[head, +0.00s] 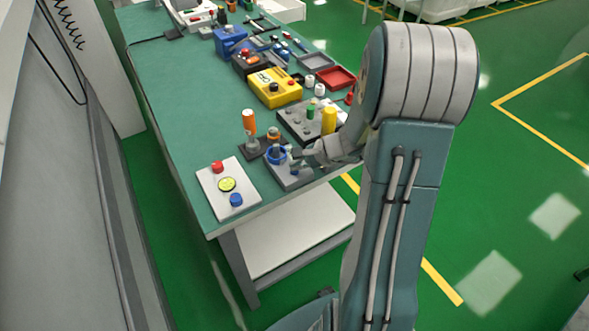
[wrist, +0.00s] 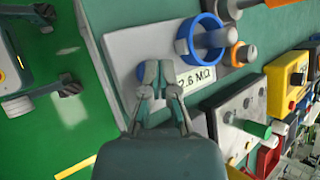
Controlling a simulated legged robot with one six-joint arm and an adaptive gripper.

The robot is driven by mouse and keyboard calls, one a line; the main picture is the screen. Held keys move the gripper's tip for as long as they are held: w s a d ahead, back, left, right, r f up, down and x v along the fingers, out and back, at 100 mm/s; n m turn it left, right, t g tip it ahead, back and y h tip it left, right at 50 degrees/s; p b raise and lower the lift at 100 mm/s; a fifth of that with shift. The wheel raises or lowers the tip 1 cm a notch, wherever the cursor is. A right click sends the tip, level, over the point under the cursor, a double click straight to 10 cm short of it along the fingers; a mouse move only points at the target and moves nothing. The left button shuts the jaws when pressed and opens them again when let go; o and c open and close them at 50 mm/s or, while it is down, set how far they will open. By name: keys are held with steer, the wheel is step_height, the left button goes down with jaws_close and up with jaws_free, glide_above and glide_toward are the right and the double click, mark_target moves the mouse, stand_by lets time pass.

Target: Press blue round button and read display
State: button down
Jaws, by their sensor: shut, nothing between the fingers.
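A blue round button (head: 236,200) is on a white panel (head: 208,184) at the table's near end in the head view. A yellow round face (head: 227,184) and a red button (head: 217,167) share that panel. My gripper (head: 299,158) is away from it, over a grey board (head: 289,182). In the wrist view my gripper (wrist: 160,70) is shut and empty over this board (wrist: 125,45). There, a blue ring (wrist: 183,42) surrounds a grey peg. A small display (wrist: 197,80) beside the fingers reads about "2.8 MΩ"; the fingers hide part of it. Contact cannot be told.
An orange-handled tool (head: 249,122) stands near the blue ring. A grey board with coloured pegs (head: 293,116) and a yellow box (head: 275,88) lie farther along the green table (head: 180,95).

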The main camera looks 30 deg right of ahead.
stand_by(0.4)
steer(key=shift+r, duration=0.7)
steer(key=shift+r, duration=0.1)
steer(key=shift+r, duration=2.45)
